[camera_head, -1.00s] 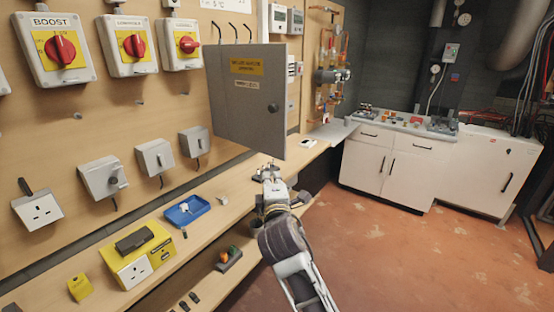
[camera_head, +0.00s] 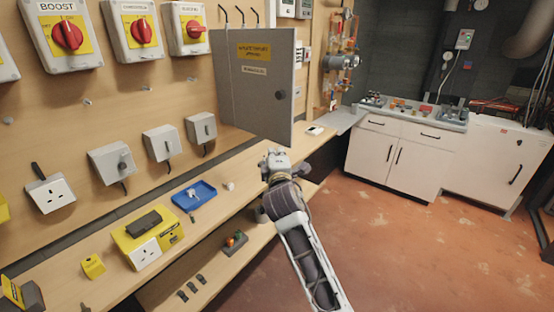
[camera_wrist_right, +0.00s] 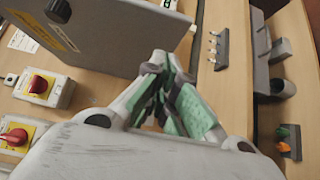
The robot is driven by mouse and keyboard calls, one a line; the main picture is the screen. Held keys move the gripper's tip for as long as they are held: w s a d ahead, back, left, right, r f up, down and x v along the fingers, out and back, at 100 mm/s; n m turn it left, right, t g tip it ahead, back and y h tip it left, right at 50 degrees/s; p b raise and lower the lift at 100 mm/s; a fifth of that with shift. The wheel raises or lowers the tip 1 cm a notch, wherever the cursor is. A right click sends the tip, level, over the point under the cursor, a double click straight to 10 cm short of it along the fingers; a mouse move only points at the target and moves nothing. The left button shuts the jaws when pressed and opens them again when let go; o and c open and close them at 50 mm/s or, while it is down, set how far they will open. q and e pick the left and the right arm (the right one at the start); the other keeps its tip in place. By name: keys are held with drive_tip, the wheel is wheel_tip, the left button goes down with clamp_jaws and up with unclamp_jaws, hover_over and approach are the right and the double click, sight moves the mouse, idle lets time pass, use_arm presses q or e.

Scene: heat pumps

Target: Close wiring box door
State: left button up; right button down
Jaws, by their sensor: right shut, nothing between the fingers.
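The grey wiring box door (camera_head: 258,75) stands out from the wooden wall panel in the head view, with a yellow label, a white label and a dark round knob near its right edge. It looks open. My right gripper (camera_head: 274,158) is just below the door's lower edge, apart from it as far as I can see. In the right wrist view the door (camera_wrist_right: 120,25) fills the upper left, and the green-padded fingers of my right gripper (camera_wrist_right: 165,85) are shut and empty close beside it. The inside of the box is hidden. My left gripper is not in view.
Red rotary switches (camera_head: 67,36) line the wall left of the door. Below, a wooden shelf (camera_head: 228,172) holds a blue tray (camera_head: 194,195) and a yellow socket box (camera_head: 148,240). White cabinets (camera_head: 405,155) stand at the back right. The reddish floor (camera_head: 420,240) is clear.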

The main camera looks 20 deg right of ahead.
sight(283, 138)
drive_tip(key=shift+w+d+p, duration=0.15)
drive_tip(key=shift+w+d, duration=0.5)
drive_tip(key=shift+w, duration=0.2)
drive_tip(key=shift+w+d+p, duration=0.15)
drive_tip(key=shift+w+d, duration=0.45)
drive_tip(key=shift+w, duration=0.3)
drive_tip(key=shift+w+d+p, duration=0.15)
drive_tip(key=shift+w+d, duration=0.5)
drive_tip(key=shift+w, duration=0.2)
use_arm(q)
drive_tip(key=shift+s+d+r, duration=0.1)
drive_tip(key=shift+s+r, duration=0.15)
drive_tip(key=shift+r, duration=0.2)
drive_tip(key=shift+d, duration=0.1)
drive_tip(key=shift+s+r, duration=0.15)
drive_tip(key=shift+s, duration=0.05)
use_arm(e)
drive_tip(key=shift+w+d, duration=0.1)
drive_tip(key=shift+d, duration=0.05)
